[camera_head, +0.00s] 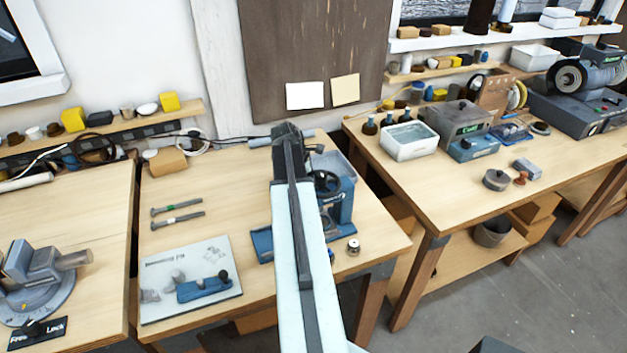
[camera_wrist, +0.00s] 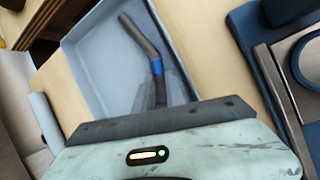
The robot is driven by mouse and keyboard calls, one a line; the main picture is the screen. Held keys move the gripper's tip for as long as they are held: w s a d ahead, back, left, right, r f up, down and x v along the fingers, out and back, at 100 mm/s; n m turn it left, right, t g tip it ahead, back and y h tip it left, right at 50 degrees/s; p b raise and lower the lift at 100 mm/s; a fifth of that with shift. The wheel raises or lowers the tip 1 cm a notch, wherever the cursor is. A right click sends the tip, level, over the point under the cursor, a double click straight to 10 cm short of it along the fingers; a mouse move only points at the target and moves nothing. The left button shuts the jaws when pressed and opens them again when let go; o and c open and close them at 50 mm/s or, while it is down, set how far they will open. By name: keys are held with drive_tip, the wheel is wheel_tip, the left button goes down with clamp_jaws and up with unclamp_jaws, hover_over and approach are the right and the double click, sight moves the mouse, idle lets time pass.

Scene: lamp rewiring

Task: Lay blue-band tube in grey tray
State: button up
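The blue-band tube (camera_wrist: 143,45), a dark bent tube with a blue ring, shows in the wrist view over the grey tray (camera_wrist: 88,62). Its near end disappears behind the dark front edge of my gripper (camera_wrist: 160,112). I cannot tell whether the tube rests on the tray floor or is held just above it. My gripper's fingertips are hidden, so its opening does not show. In the head view the grey tray (camera_head: 336,166) is partly hidden behind my arm, and the blue-band tube is not visible there.
A blue machine (camera_head: 339,205) with a handwheel stands right beside the tray. Two other tubes, one with a green band (camera_head: 176,205) and one with a white band (camera_head: 178,220), lie left on the bench. A board (camera_head: 190,280) with a blue part lies at the front left.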

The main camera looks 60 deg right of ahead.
drive_tip(key=shift+a+r+p, duration=0.1)
drive_tip(key=shift+r+p, duration=0.2)
drive_tip(key=shift+p, duration=0.05)
drive_tip(key=p+v, duration=1)
drive_tip(key=v, duration=0.1)
drive_tip(key=shift+w+r, duration=0.2)
drive_tip(key=shift+r, duration=0.05)
drive_tip(key=shift+a, duration=0.1)
drive_tip(key=w+a+f+m+t+y, duration=0.1)
drive_tip(key=w+a, duration=0.4)
drive_tip(key=a, duration=0.4)
drive_tip(key=w+a+m, duration=0.1)
drive_tip(key=w+a, duration=0.3)
drive_tip(key=a, duration=0.6)
drive_tip(key=w+a+f+m+t+y, duration=0.1)
drive_tip(key=w+a, duration=0.4)
drive_tip(key=a, duration=0.4)
drive_tip(key=a+m+y, duration=0.2)
drive_tip(key=a+m, duration=0.2)
drive_tip(key=a, duration=2.2)
drive_tip(key=shift+s, duration=0.3)
